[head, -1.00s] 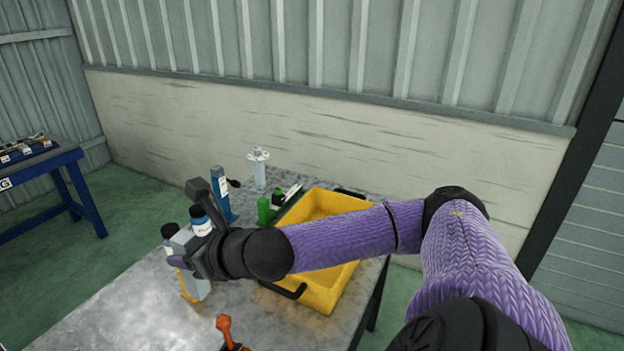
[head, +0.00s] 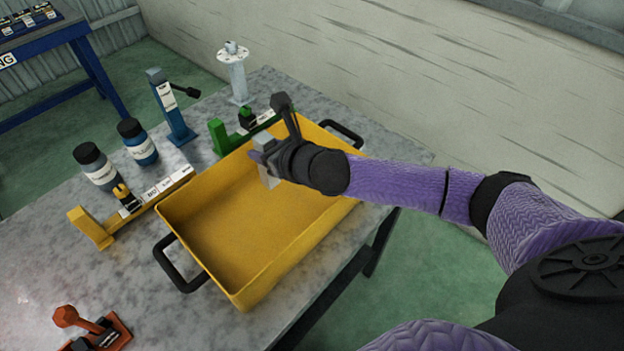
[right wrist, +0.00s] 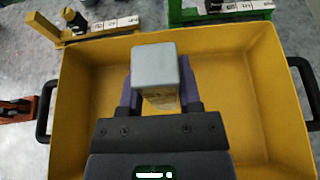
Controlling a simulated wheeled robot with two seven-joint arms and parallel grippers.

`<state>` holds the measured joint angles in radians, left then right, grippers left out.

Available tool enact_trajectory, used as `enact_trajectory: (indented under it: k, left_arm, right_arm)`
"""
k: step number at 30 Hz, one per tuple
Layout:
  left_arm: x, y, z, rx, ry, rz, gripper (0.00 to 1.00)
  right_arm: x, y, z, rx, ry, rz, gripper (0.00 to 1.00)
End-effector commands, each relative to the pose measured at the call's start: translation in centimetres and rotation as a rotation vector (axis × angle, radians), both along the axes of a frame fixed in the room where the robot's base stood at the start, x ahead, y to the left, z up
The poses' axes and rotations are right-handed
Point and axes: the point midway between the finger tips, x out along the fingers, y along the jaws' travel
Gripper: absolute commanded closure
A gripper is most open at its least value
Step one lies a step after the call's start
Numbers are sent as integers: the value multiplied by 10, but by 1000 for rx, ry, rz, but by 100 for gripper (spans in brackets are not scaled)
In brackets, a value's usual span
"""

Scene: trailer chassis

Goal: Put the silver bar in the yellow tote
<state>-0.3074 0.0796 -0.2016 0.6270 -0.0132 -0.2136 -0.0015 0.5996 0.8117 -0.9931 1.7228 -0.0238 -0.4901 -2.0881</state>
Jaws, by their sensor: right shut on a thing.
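The yellow tote (head: 228,220) stands on the metal table with its black handles out at both ends. My right gripper (head: 268,165) is over the far part of the tote, shut on the silver bar (head: 270,178). In the right wrist view the silver bar (right wrist: 155,70) sits between the two purple fingers (right wrist: 158,92), end toward the camera, with the tote's floor (right wrist: 240,110) below it. The bar appears above the floor; its lower end is mostly hidden. My left gripper is not in view.
Several things stand left of and behind the tote: a yellow clamp-like stand (head: 90,228), two bottles (head: 95,165), a blue post (head: 172,108), a green stand (head: 220,138) and a silver flanged post (head: 236,72). An orange-red tool (head: 95,330) lies at the front left.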

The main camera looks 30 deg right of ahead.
Motion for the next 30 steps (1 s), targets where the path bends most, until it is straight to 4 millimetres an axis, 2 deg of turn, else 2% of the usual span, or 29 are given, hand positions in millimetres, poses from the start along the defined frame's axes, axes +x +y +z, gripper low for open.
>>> enact_trajectory:
  k: [3,6,11,15,25,26,30]
  left_arm:
    - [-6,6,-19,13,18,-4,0]
    - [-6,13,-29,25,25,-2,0]
    - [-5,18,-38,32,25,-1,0]
    - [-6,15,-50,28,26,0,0]
    - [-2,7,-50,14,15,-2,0]
    - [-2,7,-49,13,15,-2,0]
    - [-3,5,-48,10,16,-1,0]
  right_arm:
    - [-1,2,-36,3,7,1,100]
    - [-1,2,-58,1,7,1,100]
    - [0,2,-79,2,5,0,100]
    - [-1,2,-104,1,5,1,100]
    - [0,1,-105,0,2,1,100]
    - [0,1,-104,-1,3,1,50]
    - [0,1,-103,0,2,1,21]
